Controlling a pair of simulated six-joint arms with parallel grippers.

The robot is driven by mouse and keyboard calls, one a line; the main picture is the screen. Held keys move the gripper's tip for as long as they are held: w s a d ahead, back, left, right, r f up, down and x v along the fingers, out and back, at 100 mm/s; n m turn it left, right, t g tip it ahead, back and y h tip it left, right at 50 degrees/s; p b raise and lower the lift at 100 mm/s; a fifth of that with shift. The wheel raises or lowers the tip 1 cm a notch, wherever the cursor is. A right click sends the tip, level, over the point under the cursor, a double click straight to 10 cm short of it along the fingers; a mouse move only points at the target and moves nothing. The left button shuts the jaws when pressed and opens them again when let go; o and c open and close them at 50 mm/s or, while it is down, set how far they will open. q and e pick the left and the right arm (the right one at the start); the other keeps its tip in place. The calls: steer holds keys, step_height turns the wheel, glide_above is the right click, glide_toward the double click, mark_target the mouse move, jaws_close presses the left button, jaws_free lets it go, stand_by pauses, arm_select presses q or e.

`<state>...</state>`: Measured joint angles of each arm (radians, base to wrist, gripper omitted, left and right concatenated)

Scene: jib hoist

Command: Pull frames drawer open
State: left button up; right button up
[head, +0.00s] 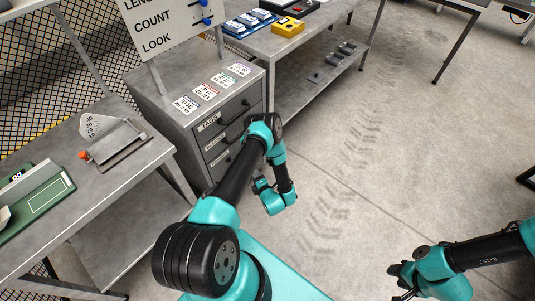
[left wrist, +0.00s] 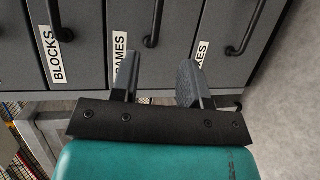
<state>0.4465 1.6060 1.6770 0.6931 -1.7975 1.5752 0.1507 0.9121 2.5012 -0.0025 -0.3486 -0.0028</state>
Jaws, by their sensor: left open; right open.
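The drawer fronts look flush. My left gripper (left wrist: 157,80) is open and empty, its fingers pointing at the frames drawer with the handle's end between their lines; I see no contact. In the head view my left gripper (head: 261,186) is beside the cabinet, partly hidden. My right gripper (head: 401,278) is open and empty, low at right.
Cards (head: 206,92) lie on the cabinet top, below a sign board (head: 165,22). A shelf bench (head: 290,55) with a yellow box stands behind. The floor (head: 350,170) right of the cabinet is clear.

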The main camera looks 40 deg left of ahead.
arm_select(q)
steer(key=shift+d, duration=0.15)
steer(key=x, duration=1.7)
steer(key=shift+a, duration=0.25)
jaws_close()
